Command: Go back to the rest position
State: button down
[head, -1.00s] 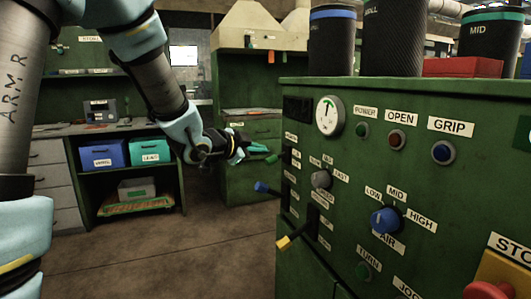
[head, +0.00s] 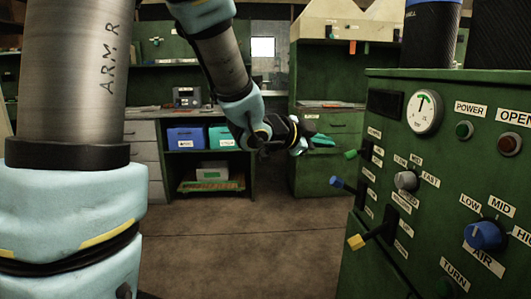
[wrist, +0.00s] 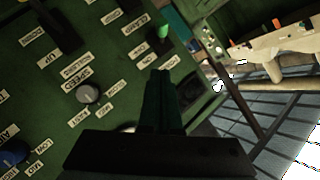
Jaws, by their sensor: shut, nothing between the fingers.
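My gripper (head: 324,141) is in the middle of the head view, to the left of the green control cabinet (head: 400,264). Its teal fingers are closed together with nothing between them. In the wrist view my gripper (wrist: 162,74) points at the cabinet's panel, which appears upside down, with the fingers together. The green-tipped lever (head: 350,154) is just right of the fingertips in the head view, and its tip (wrist: 165,32) is beyond them in the wrist view. I cannot tell the exact gap. My arm is bent and hangs down from above.
The panel also carries a blue-tipped lever (head: 336,182), a yellow-tipped lever (head: 357,242), a grey knob (head: 406,180), a blue air knob (head: 484,235) and a gauge (head: 424,112). Behind stand a blue bin (head: 187,139) and a teal bin (head: 223,136) on a shelf. Open floor (head: 245,235) lies between.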

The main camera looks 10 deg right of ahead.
jog(key=w+a+f+n+t+y, duration=0.1)
jog(key=w+a+f+n+y, duration=0.15)
jog(key=a, duration=0.35)
jog(key=w+a+f+n+y, duration=0.1)
jog(key=a+f+n+y, duration=0.25)
jog(key=a, duration=0.35)
jog(key=w+a+f+n+t+y, duration=0.1)
jog(key=w+a+f+n+y, duration=0.1)
jog(key=a+f+n+y, duration=0.3)
jog(key=s+a+f+n+g, duration=0.2)
jog(key=s+a+n, duration=0.2)
jog(key=a, duration=0.6)
jog(key=s+a+f+n+g+y, duration=0.2)
jog(key=s+a+f+n+g, duration=0.3)
jog(key=s, duration=0.3)
notch_tip(320, 180, up, 14)
jog(key=s+a+p, duration=0.1)
jog(key=p, duration=1.2)
jog(key=shift+r+n, duration=0.15)
jog(key=shift+n, duration=0.25)
jog(key=shift+s, duration=0.1)
